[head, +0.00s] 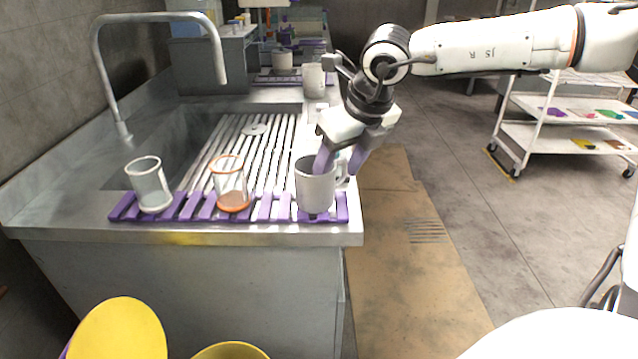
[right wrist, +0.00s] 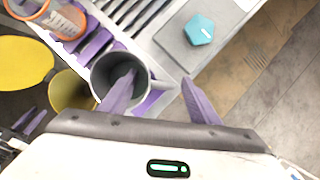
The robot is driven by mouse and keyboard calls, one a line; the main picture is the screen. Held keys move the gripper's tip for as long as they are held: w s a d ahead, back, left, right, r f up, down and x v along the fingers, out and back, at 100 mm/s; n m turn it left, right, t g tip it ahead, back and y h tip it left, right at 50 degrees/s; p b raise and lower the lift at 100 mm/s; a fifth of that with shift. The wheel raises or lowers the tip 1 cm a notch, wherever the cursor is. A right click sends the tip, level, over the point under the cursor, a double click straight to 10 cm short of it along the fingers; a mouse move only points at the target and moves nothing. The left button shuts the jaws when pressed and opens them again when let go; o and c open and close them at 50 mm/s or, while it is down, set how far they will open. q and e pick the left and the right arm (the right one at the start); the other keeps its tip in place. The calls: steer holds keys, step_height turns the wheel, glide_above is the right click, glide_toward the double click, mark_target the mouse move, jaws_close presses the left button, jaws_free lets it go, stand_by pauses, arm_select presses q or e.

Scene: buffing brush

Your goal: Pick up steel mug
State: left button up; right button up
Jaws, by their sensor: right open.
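The steel mug (head: 315,187) is a grey mug standing upright on the purple slatted rack at the front right corner of the counter. Its handle is on the right side. The mug also shows in the right wrist view (right wrist: 118,80), seen from above with its open mouth. My right gripper (head: 340,164) is open at the mug. One purple finger reaches over the mouth and the other is outside, on the handle side. In the right wrist view the fingers (right wrist: 160,92) are spread. Whether either finger touches the mug I cannot tell.
On the purple rack (head: 264,207) stand a clear cup with a white rim (head: 149,186) and one with an orange rim (head: 230,186). A tall faucet (head: 98,70) rises at the left. Yellow round objects (head: 118,330) are below in front. A white shelf cart (head: 565,118) stands at right.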

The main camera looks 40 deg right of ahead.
steer(key=shift+w+f, duration=0.1)
steer(key=shift+f, duration=0.2)
steer(key=c, duration=1.2)
steer(key=shift+c, duration=0.6)
steer(key=shift+r, duration=0.2)
